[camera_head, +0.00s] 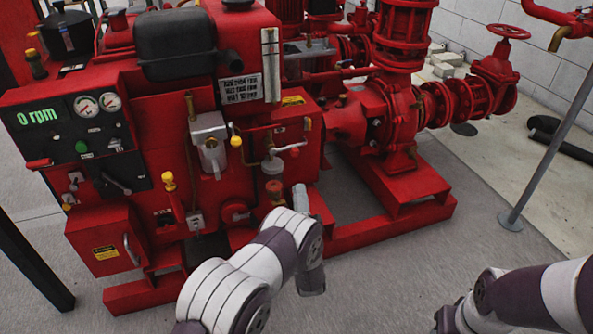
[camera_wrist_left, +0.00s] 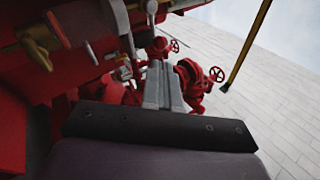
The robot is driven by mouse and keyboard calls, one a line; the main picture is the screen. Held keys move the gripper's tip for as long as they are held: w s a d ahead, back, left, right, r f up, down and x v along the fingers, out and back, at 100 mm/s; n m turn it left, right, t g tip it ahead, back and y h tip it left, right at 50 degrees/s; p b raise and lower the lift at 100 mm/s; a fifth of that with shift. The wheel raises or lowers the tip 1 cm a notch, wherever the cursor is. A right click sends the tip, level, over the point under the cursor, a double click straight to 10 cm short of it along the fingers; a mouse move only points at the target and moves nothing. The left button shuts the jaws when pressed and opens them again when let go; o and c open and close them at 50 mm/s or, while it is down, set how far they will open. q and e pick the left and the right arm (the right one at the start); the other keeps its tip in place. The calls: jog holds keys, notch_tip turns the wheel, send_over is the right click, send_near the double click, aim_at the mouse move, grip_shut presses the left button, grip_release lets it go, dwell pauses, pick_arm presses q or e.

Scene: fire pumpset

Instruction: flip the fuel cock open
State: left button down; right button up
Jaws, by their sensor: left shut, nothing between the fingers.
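On the red engine's front in the head view, a small grey pipe fitting with a red-tipped lever, which looks like the fuel cock (camera_head: 293,152), sits beside a pale bowl (camera_head: 272,166). My left gripper (camera_head: 300,190) is below and slightly right of this fitting, partly hidden behind my own arm, and apart from it. In the left wrist view its grey fingers (camera_wrist_left: 163,85) are together with nothing between them. Small fittings show beyond them there, too small to tell the lever.
The gauge panel (camera_head: 90,115) is at the left of the engine. A yellow-topped lever (camera_head: 169,182) and a red box (camera_head: 103,240) stand low on its front. The red pump (camera_head: 390,110) is to the right. A thin grey post (camera_head: 550,150) stands on the floor at right.

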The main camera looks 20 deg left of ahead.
pick_arm(q)
jog(key=b+x, duration=0.3)
jog(key=x, duration=0.4)
